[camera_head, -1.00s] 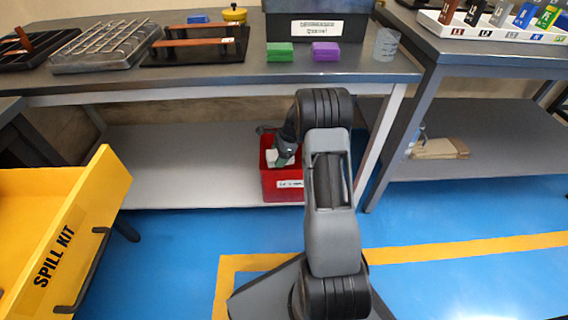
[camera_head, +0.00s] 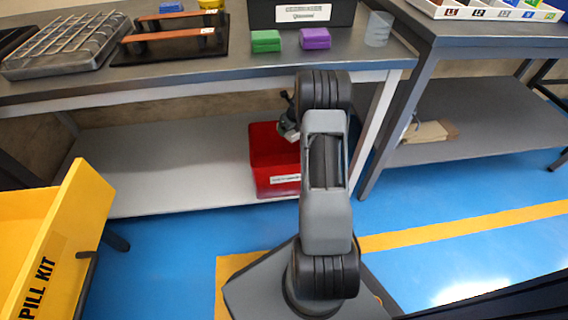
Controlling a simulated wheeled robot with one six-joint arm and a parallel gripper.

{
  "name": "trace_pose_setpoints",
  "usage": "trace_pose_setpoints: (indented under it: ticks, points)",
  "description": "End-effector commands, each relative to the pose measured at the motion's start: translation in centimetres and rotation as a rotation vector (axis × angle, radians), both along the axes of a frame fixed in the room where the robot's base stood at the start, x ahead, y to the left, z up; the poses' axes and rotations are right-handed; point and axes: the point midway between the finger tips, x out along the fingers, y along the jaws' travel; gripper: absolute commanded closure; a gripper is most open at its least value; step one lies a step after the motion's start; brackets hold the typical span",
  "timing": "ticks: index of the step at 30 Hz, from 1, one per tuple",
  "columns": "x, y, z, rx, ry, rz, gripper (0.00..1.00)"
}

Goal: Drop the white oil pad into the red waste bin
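The red waste bin (camera_head: 267,160) stands on the lower shelf under the left bench, with a white label on its front. Its open top shows plain red inside; my arm covers its right side. My gripper (camera_head: 290,132) is small and partly hidden behind my arm, at the bin's upper right rim. A small whitish patch shows at the gripper, but I cannot tell whether it is the white oil pad or part of the gripper. I cannot see clearly whether the fingers are open or shut. No pad shows clearly elsewhere.
The bench top (camera_head: 350,58) overhangs the lower shelf (camera_head: 170,165). Green (camera_head: 266,41) and purple (camera_head: 315,38) blocks sit near its front edge. The yellow spill kit cart (camera_head: 60,230) stands at left. The shelf left of the bin is clear.

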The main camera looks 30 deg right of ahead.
Motion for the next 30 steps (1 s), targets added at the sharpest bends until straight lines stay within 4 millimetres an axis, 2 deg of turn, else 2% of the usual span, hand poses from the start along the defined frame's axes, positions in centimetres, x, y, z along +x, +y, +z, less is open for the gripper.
trace_pose_setpoints:
  ticks: [13, 18, 26, 27, 30]
  points:
    - [-0.1, -0.1, -4.8, 0.0, 0.0, -0.001, 0.5]
    - [-0.1, -0.2, -5.4, 0.001, 0.0, -0.002, 0.5]
    - [-0.1, -0.2, -5.3, 0.0, 0.0, -0.001, 0.5]
    - [-0.1, -0.2, -5.3, 0.0, 0.0, -0.001, 0.28]
    - [-0.1, -0.2, -5.3, 0.0, 0.0, -0.001, 0.18]
